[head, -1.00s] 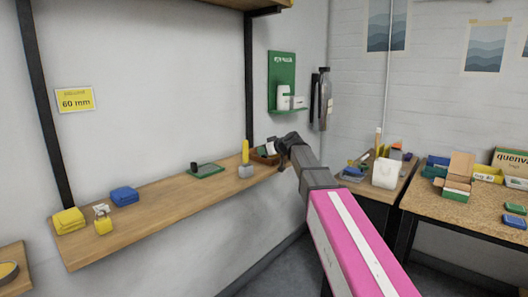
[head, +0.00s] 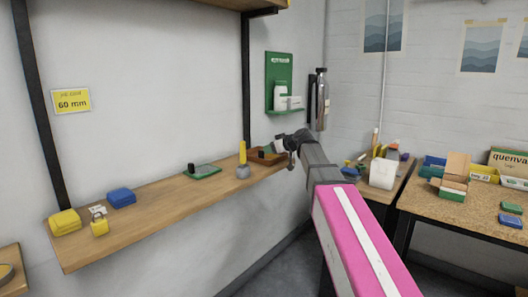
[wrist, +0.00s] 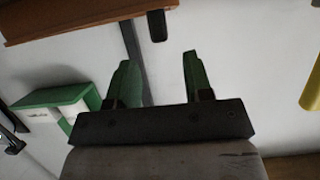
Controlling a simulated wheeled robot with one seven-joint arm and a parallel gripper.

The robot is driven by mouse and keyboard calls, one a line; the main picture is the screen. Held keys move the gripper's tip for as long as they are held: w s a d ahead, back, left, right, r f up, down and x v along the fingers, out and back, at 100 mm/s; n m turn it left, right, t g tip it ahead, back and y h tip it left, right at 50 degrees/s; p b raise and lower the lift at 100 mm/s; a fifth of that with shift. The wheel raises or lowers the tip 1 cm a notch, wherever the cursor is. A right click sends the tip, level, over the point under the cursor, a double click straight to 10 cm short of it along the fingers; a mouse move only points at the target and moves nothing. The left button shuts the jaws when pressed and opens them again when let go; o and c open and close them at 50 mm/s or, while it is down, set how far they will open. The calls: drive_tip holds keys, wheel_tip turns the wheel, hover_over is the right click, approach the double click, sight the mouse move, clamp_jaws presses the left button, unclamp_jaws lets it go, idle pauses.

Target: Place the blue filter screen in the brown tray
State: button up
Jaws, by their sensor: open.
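My gripper (wrist: 157,62) is open, its two green-tipped fingers apart with nothing visible between them. In the head view it is at the far right end of the wall shelf, just above the brown tray (head: 265,160). The arm partly hides the tray. In the wrist view a brown edge, probably the tray (wrist: 70,16), is at the top left, with a small dark piece projecting past it.
A green wall dispenser (head: 279,77) is behind my gripper. Cluttered tables stand at the right.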

drive_tip(key=v, duration=0.6)
drive_tip(key=s+d+f+m+g+h, duration=0.1)
drive_tip(key=s+d+f+m+h, duration=0.15)
drive_tip(key=f, duration=0.55)
drive_tip(key=s+d+f+m+g+h, duration=0.15)
drive_tip(key=s+f, duration=0.25)
drive_tip(key=f, duration=0.5)
drive_tip(key=s+d+f+m+g+h, duration=0.1)
drive_tip(key=s+f, duration=0.2)
drive_tip(key=f, duration=0.5)
drive_tip(key=s+d+f+m+g+h, duration=0.2)
drive_tip(key=s+d+f+h, duration=0.1)
drive_tip(key=s+f, duration=0.5)
drive_tip(key=s+d+f+m+g+h, duration=0.2)
drive_tip(key=s+d+f, duration=0.4)
drive_tip(key=s+f, duration=0.3)
drive_tip(key=shift+s+d+f+m+g+h, duration=0.25)
drive_tip(key=shift+f+m+g+h, duration=0.2)
drive_tip(key=shift+f+m, duration=0.25)
